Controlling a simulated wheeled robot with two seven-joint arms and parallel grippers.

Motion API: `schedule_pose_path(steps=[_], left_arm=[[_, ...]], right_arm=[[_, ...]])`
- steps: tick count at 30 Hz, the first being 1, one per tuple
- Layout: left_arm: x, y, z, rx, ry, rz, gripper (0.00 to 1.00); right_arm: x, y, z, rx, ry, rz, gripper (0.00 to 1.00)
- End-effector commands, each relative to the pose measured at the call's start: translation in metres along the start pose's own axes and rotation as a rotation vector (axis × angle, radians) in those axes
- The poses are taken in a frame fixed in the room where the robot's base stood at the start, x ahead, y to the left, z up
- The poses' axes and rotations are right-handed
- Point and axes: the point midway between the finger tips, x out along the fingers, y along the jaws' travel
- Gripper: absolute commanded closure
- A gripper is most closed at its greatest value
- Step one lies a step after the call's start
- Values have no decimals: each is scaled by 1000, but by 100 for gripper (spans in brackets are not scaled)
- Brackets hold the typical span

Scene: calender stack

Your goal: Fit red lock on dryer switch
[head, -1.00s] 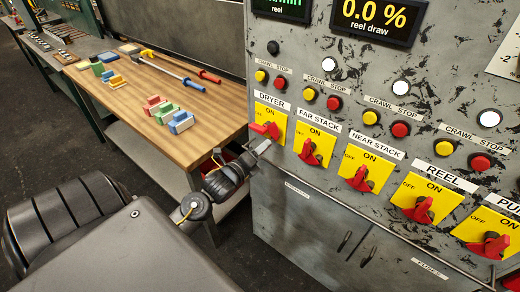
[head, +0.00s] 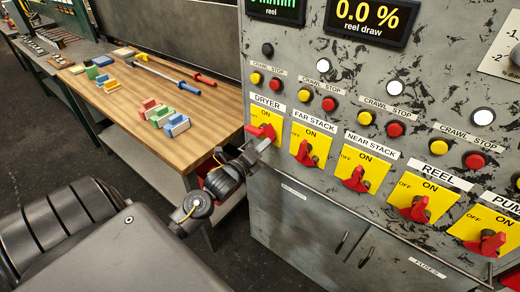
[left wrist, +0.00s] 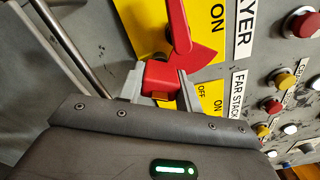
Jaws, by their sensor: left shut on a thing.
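The dryer switch is the yellow plate (head: 265,116) with a red handle (head: 257,130) at the left end of the switch row. Its red handle (left wrist: 178,25) also fills the upper middle of the left wrist view, with a fan-shaped part beside it. My left gripper (head: 264,144) is at the lower edge of this switch. In the left wrist view its fingers (left wrist: 160,85) are shut on a small red block, the red lock (left wrist: 160,75). The lock overlaps the handle's fan in view; I cannot tell whether they touch. My right gripper is not in view.
The far stack switch (head: 312,143) and other red-handled switches continue to the right. Crawl and stop buttons sit above them.

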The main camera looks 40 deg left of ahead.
Motion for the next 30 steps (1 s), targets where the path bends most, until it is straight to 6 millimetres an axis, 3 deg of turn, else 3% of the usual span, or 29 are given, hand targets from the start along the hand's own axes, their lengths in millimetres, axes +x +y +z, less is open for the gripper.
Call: schedule_pose_path(steps=[5, 6, 11, 17, 19, 30], left_arm=[[2, 0, 0, 0, 0, -1, 100], [2, 0, 0, 0, 0, -1, 62], [2, 0, 0, 0, 0, -1, 41], [2, 0, 0, 0, -1, 0, 40], [1, 0, 0, 0, 0, 0, 35], [1, 0, 0, 0, -1, 0, 35]], right_arm=[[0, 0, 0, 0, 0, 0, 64], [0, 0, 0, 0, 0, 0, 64], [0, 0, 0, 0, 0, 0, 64], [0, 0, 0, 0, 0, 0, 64], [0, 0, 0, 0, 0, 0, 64], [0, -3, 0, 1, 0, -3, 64]])
